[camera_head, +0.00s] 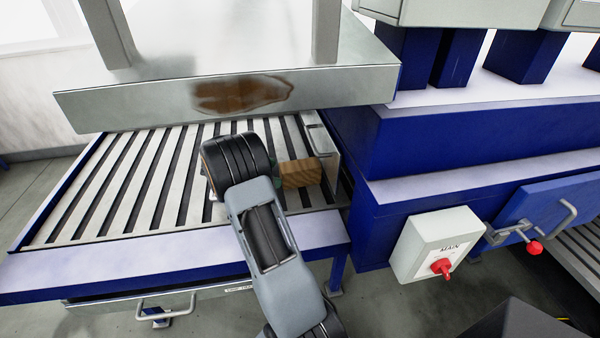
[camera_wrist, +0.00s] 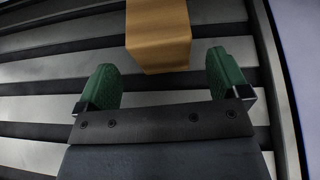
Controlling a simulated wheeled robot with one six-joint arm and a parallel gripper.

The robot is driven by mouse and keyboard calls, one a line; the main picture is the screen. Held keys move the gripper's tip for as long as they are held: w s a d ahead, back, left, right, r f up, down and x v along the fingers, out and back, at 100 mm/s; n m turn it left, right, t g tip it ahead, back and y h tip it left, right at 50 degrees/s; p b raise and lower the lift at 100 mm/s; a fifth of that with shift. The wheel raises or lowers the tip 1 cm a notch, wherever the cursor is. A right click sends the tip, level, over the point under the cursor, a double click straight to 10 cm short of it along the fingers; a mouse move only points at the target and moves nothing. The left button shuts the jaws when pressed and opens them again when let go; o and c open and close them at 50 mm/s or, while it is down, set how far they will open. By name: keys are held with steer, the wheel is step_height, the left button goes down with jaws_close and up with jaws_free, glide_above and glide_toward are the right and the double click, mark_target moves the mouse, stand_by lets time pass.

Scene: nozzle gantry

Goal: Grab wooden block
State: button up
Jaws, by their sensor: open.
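The wooden block (camera_head: 300,172) lies on the slatted bed near its right end, just right of my arm's end in the head view. In the wrist view the block (camera_wrist: 158,36) is at the top, ahead of my gripper (camera_wrist: 164,75). The two green fingers are apart, with the block's near end roughly in line with the gap between them. I see no finger touching the block. In the head view my wrist hides most of the gripper; only a bit of green shows.
The slatted bed (camera_head: 113,187) has a blue frame and a metal end wall (camera_head: 321,140) close to the block's right. A metal gantry beam (camera_head: 330,88) with a brown stain hangs above the bed's back. A blue machine body and switch box (camera_head: 428,240) stand right.

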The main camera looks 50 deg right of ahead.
mark_target(281, 174)
steer(key=shift+p+x, duration=0.6)
steer(key=shift+x, duration=2.4)
steer(key=c, duration=1.2)
steer(key=shift+r, duration=0.1)
